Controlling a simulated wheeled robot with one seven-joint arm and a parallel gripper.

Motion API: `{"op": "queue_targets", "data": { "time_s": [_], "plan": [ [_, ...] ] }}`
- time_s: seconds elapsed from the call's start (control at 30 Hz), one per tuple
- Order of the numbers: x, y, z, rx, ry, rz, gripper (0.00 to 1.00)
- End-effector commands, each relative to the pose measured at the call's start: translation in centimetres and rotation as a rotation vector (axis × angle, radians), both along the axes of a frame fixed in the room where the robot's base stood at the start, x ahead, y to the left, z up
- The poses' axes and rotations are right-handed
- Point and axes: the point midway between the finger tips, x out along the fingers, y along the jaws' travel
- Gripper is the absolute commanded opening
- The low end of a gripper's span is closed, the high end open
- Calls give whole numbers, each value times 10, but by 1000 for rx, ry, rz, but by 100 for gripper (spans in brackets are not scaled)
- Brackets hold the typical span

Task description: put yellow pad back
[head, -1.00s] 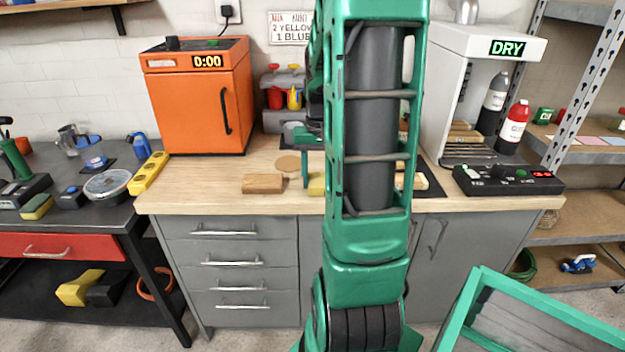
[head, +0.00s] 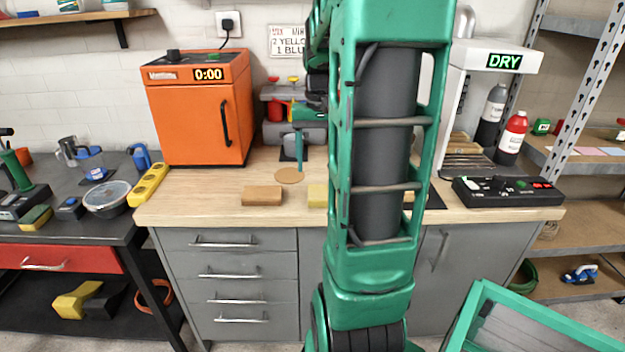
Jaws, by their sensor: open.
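A small yellow block (head: 317,195), which looks like the yellow pad, lies on the wooden bench top near its front edge. My arm hides its right side. My gripper (head: 299,150) is above the bench, behind and a little left of the yellow block, apart from it. A green finger points down; the rest of the gripper is largely hidden by my arm. It is open, and nothing shows held in it.
A brown block (head: 262,195) and a round tan disc (head: 289,176) lie left of the yellow block. An orange oven (head: 200,110) stands at the back left. A black control box (head: 508,191) is at the right. The front left bench top is clear.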

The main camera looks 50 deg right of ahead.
Motion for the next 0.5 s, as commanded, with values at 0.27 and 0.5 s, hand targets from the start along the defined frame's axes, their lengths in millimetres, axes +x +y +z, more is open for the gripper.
{"op": "queue_targets", "data": {
  "time_s": [0.27, 0.5],
  "plan": [
    [0, 1, 27, -1, -1, 2, 65],
    [-27, 55, 23, -8, 2, 79, 65]
  ]
}}
